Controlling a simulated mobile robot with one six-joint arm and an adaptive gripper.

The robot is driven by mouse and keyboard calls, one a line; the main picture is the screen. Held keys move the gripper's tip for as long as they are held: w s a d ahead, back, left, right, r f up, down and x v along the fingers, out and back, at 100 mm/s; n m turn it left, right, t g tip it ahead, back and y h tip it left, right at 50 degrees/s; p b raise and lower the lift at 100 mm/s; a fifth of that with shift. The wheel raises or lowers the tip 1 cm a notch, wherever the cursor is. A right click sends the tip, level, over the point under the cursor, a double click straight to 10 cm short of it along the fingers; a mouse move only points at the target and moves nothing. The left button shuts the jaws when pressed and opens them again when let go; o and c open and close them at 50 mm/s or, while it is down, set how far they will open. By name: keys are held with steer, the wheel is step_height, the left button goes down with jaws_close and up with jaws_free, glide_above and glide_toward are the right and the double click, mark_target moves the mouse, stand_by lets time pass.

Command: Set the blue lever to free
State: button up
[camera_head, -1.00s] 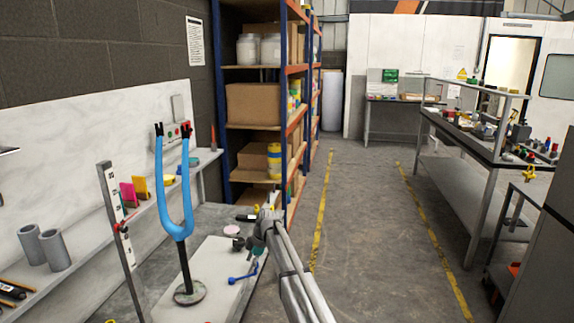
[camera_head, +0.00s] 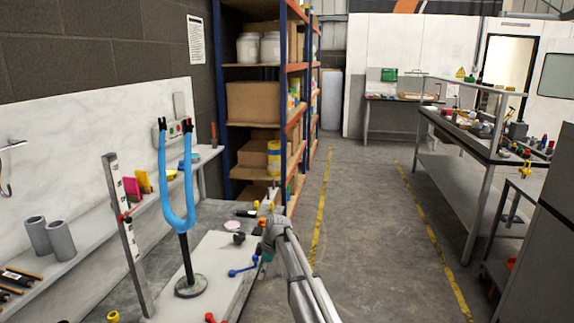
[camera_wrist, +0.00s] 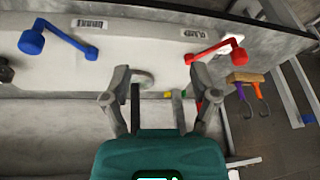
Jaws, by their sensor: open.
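The blue lever (camera_wrist: 64,36) is at the upper left in the wrist view, with its round blue knob at its left end. In the head view the blue lever (camera_head: 243,269) lies on the light bench-top panel, beside my arm's end. A small label (camera_wrist: 90,24) sits beside its right end; I cannot read it surely. My gripper (camera_wrist: 160,80) is open and empty in the wrist view, its fingers spread below and between the blue lever and a red lever (camera_wrist: 218,50). The gripper is apart from the blue lever. In the head view my arm mostly hides the gripper.
A blue bicycle fork (camera_head: 179,212) stands upright on the bench, left of the blue lever. The floor aisle (camera_head: 365,230) is clear.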

steer(key=s+d+f+m+h+b, duration=0.2)
steer(key=s+d+f+m+b, duration=0.25)
steer(key=s+d+m, duration=0.7)
steer(key=s+d+f+m+h+b, duration=0.2)
steer(key=s+d+f+m+b, duration=0.4)
steer(key=s+d, duration=1.1)
step_height(320, 180, up, 24)
steer(key=s+a+m+p, duration=0.1)
steer(key=a+p, duration=0.1)
steer(key=p, duration=2.3)
steer(key=shift+s+r+t+p, duration=0.2)
steer(key=shift+s+t+p, duration=0.2)
